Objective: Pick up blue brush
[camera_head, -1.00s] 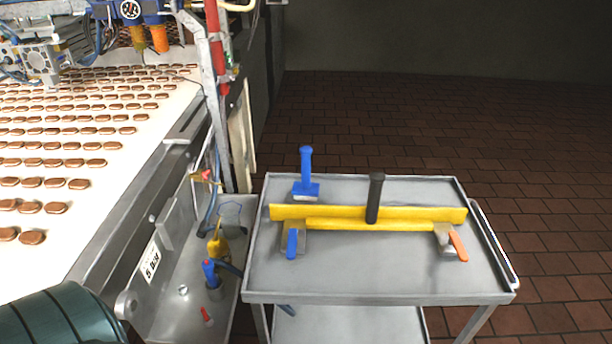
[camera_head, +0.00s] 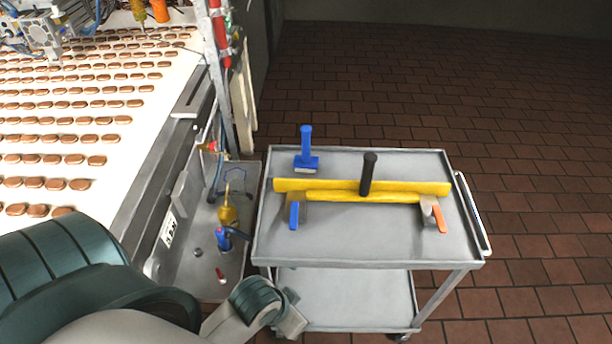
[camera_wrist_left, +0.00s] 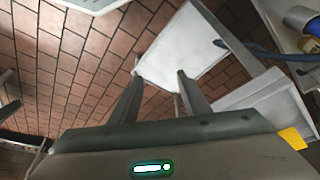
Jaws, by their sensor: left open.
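The blue brush (camera_head: 306,154) stands upright at the back left of the grey cart's top (camera_head: 352,240), its handle up and its wide head down. It stands just behind a long yellow tool with a black handle (camera_head: 368,175). My left arm comes in from the lower left of the head view, and its forward part is low, in front of and left of the cart. In the left wrist view my left gripper (camera_wrist_left: 157,78) is open, with nothing between its fingers. I cannot make out the brush in the wrist view. My right gripper is not in view.
A blue-handled scraper (camera_head: 294,215) and an orange-handled scraper (camera_head: 438,218) lie by the yellow tool. A conveyor (camera_head: 120,180) with rows of brown sandwich biscuits runs along the left. A yellow and a blue fitting stand between conveyor and cart. The tiled floor at right is clear.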

